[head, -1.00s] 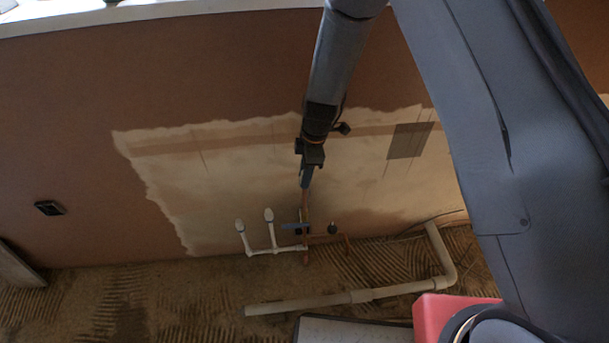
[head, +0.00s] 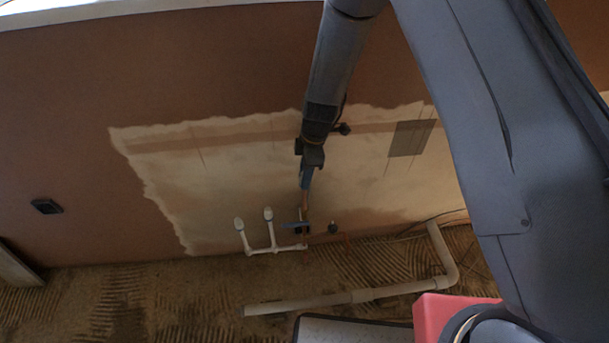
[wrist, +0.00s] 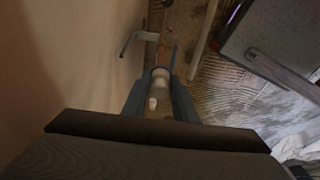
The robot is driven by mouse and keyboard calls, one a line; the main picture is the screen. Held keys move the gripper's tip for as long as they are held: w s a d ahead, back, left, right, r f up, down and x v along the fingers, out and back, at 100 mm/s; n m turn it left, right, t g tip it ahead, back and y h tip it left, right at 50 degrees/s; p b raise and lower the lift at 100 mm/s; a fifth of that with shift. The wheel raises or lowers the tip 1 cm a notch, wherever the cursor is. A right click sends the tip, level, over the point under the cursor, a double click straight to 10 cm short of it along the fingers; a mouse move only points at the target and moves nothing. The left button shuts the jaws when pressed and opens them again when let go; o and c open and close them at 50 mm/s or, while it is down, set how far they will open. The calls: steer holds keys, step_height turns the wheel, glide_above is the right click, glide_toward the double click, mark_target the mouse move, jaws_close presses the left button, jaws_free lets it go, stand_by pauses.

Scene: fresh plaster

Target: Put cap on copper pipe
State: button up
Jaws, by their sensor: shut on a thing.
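My gripper (head: 306,185) reaches down in front of the pale plaster patch, low on the wall. In the wrist view its blue fingers (wrist: 158,100) are shut on a pale, round piece (wrist: 158,84), which looks like the cap. The copper pipe (head: 305,198) shows as a thin orange-brown upright just below the fingertips in the head view. In the wrist view the fingers and the held piece hide most of what lies beneath. I cannot tell whether the held piece touches the pipe or is apart from it.
White pipes with rounded tops (head: 255,248) stand left of the copper pipe. A blue handle (head: 293,225) sticks out beside it. A dark knob (head: 333,228) is to the right. A long pale pipe (head: 350,297) lies on the ridged floor. A red box (head: 440,312) is nearer.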

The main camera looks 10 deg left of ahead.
steer(key=o, duration=1.6)
steer(key=shift+r+p, duration=1.15)
steer(key=shift+r, duration=1.2)
jaws_close()
steer(key=shift+f, duration=0.35)
